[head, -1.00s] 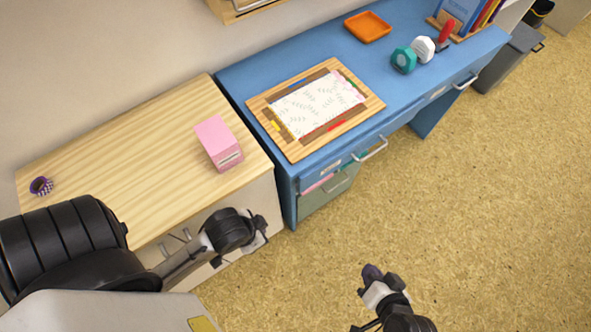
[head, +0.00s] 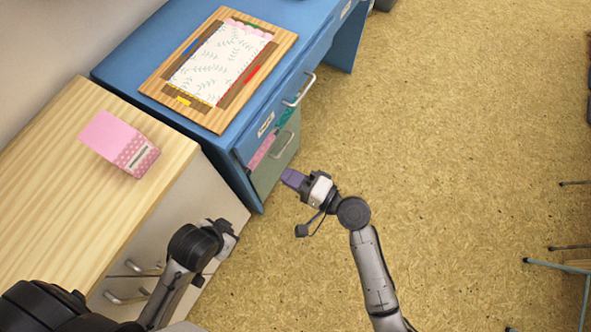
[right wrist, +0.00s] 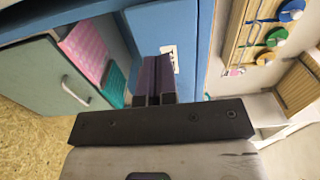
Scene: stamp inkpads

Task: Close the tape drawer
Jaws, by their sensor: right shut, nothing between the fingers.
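A grey-green drawer front (head: 277,165) with a metal handle stands out a little from the blue desk (head: 120,70), below a white label (head: 266,124). A pink item (head: 262,150) and a teal item (head: 287,110) show in the gap behind it. The right wrist view also shows the drawer front (right wrist: 60,75), the pink item (right wrist: 84,48) and the label (right wrist: 169,60). My right gripper (head: 291,178) is shut and empty, close to the drawer front; contact cannot be told. My left gripper (head: 230,232) is beside the pale cabinet; its jaws are unclear.
A wooden cabinet (head: 60,190) with metal handles stands left of the desk and carries a pink box (head: 122,145). A wooden board (head: 275,50) with a patterned sheet lies on the desk. The speckled floor right of the desk is open, with chair legs at far right.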

